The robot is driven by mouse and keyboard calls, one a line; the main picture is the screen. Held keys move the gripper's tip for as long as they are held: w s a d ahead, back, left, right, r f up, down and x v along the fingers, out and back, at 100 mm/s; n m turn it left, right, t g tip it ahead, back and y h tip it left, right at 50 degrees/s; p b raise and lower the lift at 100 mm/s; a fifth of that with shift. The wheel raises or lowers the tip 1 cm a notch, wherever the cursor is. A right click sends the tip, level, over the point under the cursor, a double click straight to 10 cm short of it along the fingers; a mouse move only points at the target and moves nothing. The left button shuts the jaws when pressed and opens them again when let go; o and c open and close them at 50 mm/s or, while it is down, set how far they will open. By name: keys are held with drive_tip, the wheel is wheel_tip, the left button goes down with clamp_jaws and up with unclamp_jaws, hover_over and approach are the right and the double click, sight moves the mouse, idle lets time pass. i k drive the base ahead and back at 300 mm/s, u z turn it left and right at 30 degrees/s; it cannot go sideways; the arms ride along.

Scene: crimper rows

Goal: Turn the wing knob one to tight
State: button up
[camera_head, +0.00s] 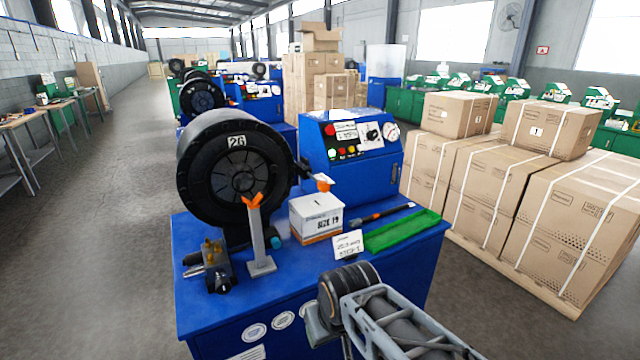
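A black wing-shaped knob (372,134) sits on the white plate of the blue control box (350,165), left of a round gauge. I cannot tell whether this is wing knob one, or how tight it is. A small white-and-orange handle (322,182) stands beside the black crimper head (235,165), which is marked 26. An orange forked piece (252,201) tops a grey post in front of the head. My arm reaches in from the lower right, with its dark joint in front of the blue bench. My gripper's fingertips do not show.
Strapped cartons (560,220) stand at right. The floor (90,260) at left is clear.

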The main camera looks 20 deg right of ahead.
sight(306, 162)
drive_tip(key=u, duration=0.35)
drive_tip(key=k, duration=0.35)
drive_tip(key=z, duration=1.45)
drive_tip(key=i, duration=0.7)
drive_tip(key=u, duration=0.5)
drive_tip(key=i, duration=0.75)
drive_tip(key=u, duration=0.8)
